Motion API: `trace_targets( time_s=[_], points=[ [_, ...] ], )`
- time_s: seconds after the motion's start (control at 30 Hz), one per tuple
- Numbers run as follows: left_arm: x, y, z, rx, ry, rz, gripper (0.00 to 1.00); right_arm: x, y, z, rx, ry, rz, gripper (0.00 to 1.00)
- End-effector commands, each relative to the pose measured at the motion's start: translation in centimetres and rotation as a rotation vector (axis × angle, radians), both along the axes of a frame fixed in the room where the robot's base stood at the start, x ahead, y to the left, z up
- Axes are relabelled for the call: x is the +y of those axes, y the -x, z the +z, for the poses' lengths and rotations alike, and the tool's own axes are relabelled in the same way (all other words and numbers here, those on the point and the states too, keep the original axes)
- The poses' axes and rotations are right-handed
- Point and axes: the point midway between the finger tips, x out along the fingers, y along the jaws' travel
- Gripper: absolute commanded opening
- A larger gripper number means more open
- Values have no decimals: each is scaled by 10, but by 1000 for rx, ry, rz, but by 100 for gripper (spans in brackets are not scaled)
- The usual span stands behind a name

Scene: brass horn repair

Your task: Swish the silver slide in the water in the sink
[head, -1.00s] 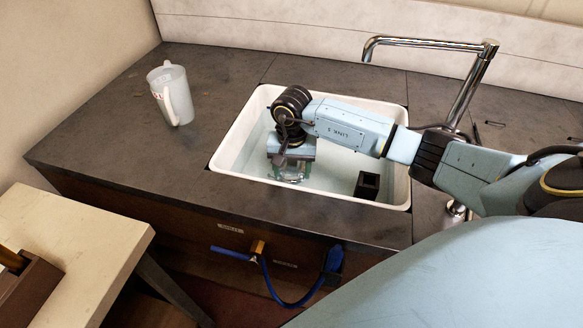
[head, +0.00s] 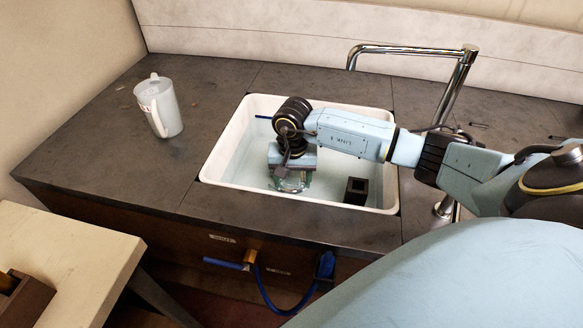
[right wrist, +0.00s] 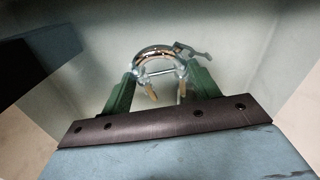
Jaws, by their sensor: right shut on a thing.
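The white sink (head: 207,171) is set in the dark counter and holds pale water. My right gripper (head: 290,184) reaches down into the sink and shows best in the right wrist view (right wrist: 158,84). Its green fingers are shut on the silver slide (right wrist: 155,53), a shiny curved tube with a cross brace and small levers. The slide also shows below the gripper in the head view (head: 291,184), low in the sink. I cannot tell how deep it sits in the water. My left gripper is not in view.
A black square block (head: 356,190) stands in the sink's right front corner. A white jug (head: 165,110) stands on the counter at left. A pale table (head: 75,235) is at front left.

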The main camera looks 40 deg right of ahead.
Motion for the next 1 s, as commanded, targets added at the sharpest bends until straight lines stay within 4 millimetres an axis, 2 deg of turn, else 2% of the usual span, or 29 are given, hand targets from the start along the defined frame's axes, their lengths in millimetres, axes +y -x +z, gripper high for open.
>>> trace_targets(
  time_s=[1.0],
  points=[
    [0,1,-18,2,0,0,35,20,-23,0,1,1,0,37]
  ],
)
